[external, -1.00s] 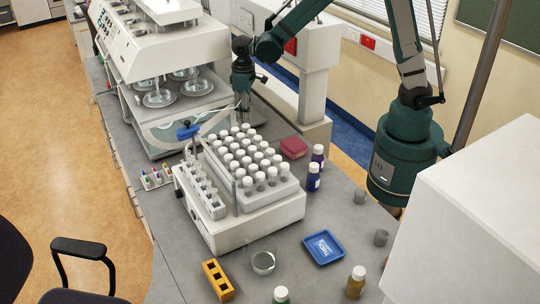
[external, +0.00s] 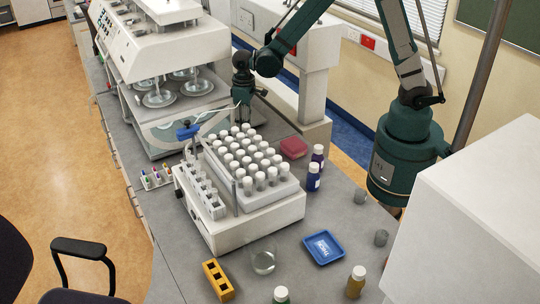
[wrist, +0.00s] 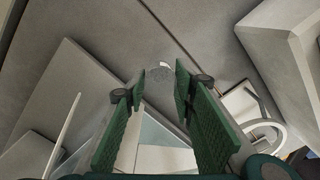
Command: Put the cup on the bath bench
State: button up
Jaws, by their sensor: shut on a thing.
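My gripper (external: 243,108) is over the back of the grey bench, beside the white bath machine (external: 160,55). In the wrist view my green gripper fingers (wrist: 160,84) stand apart, with a small, see-through greyish cup (wrist: 159,75) between their tips. My gripper is shut on this cup. In the external view the cup is too small and too hidden to make out. The grey bench top (external: 185,275) runs beneath the machine and the rack unit; I cannot tell which part counts as the bath bench.
A white unit with several capped vials (external: 250,160) stands in front of my gripper. A white post (external: 314,95) rises right of my gripper.

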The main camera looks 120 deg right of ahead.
dwell(0.3)
jog(key=shift+f, duration=2.1)
jog(key=shift+f, duration=0.15)
jog(key=o, duration=0.7)
jog(key=shift+c, duration=0.2)
jog(key=shift+r, duration=0.2)
notch_tip(320, 180, up, 12)
jog(key=shift+a+r, duration=0.1)
